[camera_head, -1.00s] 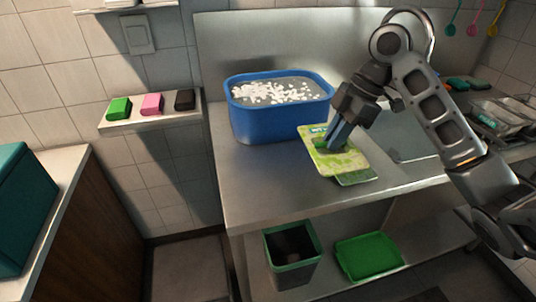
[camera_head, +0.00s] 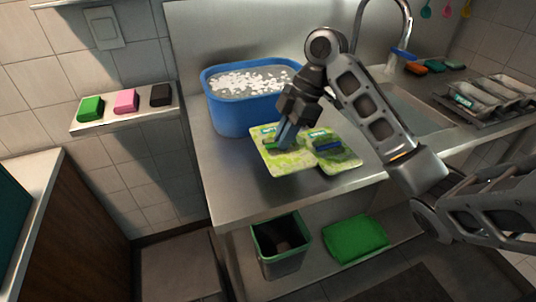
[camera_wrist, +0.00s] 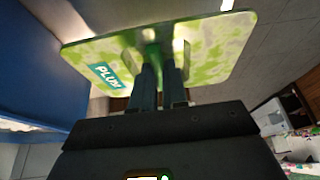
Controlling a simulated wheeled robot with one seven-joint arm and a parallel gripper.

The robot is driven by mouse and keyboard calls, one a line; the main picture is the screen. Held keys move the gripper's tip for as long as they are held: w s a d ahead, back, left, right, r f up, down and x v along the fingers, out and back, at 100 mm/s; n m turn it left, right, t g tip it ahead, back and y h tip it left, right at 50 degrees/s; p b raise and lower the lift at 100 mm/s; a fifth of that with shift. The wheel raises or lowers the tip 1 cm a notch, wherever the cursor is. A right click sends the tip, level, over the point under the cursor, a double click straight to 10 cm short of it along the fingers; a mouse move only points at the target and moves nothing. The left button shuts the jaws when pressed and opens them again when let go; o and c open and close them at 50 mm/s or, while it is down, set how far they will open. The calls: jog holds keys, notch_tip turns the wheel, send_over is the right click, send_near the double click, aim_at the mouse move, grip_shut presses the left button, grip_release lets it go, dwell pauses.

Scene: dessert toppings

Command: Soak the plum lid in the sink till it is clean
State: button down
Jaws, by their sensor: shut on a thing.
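The plum lid (camera_head: 272,158) is a pale rounded sheet smeared yellow-green, with a teal label. In the wrist view the label on the lid (camera_wrist: 225,52) reads "PLUM". My gripper (camera_head: 280,143) is shut on its green handle; in the wrist view the fingers (camera_wrist: 158,85) pinch it. The lid is over the steel counter in front of the blue tub; its height is hard to tell. A second smeared lid (camera_head: 345,158) with a dark blue handle lies at its right, partly overlapped in the picture. The sink (camera_head: 420,112) is to the right, partly hidden by my arm.
A blue tub (camera_head: 235,115) of water with white floating bits stands behind the lid. A curved tap (camera_head: 408,22) rises over the sink. Metal trays (camera_head: 490,98) stand right of it. Sponges (camera_head: 125,101) lie on the left wall shelf. A bin (camera_head: 281,262) and green tray (camera_head: 355,238) are below.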

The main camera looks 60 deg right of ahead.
aim_at(268, 154)
jog(key=w+a+f, duration=0.2)
jog(key=w, duration=0.1)
jog(key=shift+a+f, duration=0.1)
notch_tip(268, 154, down, 3)
jog(key=shift+f+p, duration=0.2)
jog(key=shift+p, duration=0.45)
jog(key=shift+f, duration=0.1)
jog(key=shift+f+b, duration=0.3)
jog(key=shift+b, duration=0.05)
jog(key=c, duration=1.1)
grip_release()
jog(key=shift+r, duration=0.1)
jog(key=shift+c, duration=0.2)
jog(key=shift+r+p, duration=0.15)
jog(key=shift+p, duration=0.15)
